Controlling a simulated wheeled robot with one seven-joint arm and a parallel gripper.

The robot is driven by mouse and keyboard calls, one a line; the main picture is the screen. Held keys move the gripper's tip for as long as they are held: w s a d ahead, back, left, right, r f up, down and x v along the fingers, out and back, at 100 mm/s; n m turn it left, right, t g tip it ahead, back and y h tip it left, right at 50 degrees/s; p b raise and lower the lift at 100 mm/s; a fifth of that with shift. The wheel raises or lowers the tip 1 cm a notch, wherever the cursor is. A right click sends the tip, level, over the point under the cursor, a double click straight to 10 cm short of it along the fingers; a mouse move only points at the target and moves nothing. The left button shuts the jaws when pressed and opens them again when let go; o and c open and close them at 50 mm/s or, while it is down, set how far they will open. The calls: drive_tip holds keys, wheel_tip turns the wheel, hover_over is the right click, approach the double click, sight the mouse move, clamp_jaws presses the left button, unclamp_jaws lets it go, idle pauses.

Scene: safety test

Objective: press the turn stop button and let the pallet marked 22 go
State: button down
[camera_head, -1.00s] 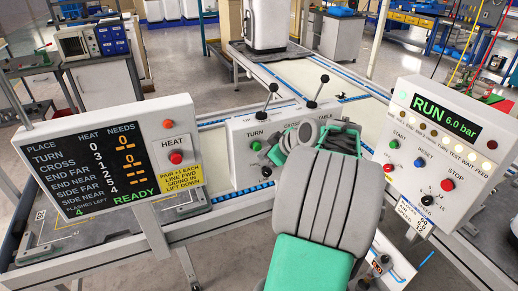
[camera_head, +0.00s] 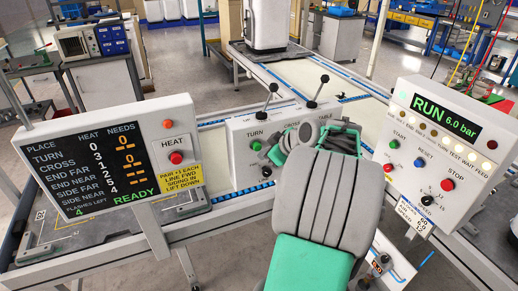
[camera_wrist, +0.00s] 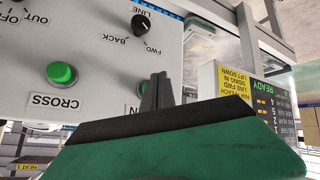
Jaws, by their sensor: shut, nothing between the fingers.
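The turn green button (camera_head: 256,146) sits under the TURN label on the white control box, left of my arm. My gripper shows in the wrist view as two dark fingers (camera_wrist: 157,92) closed together with nothing between them. They are in front of the white panel, over a label of which only an N shows; whether they touch the panel or a button I cannot tell. In the head view my arm hides most of the gripper and the box's right part. The CROSS green button (camera_wrist: 62,74) is clear left of the fingers. No pallet number 22 is readable.
Two black-knobbed levers (camera_head: 272,88) stand on the box. A LINE selector knob (camera_wrist: 141,25) is above the fingers. The heat display (camera_head: 95,165) reads READY at left. The RUN panel (camera_head: 440,140), with a red STOP button (camera_head: 447,184), stands at right.

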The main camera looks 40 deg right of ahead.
drive_tip(key=shift+w+d, duration=0.15)
drive_tip(key=shift+w, duration=0.3)
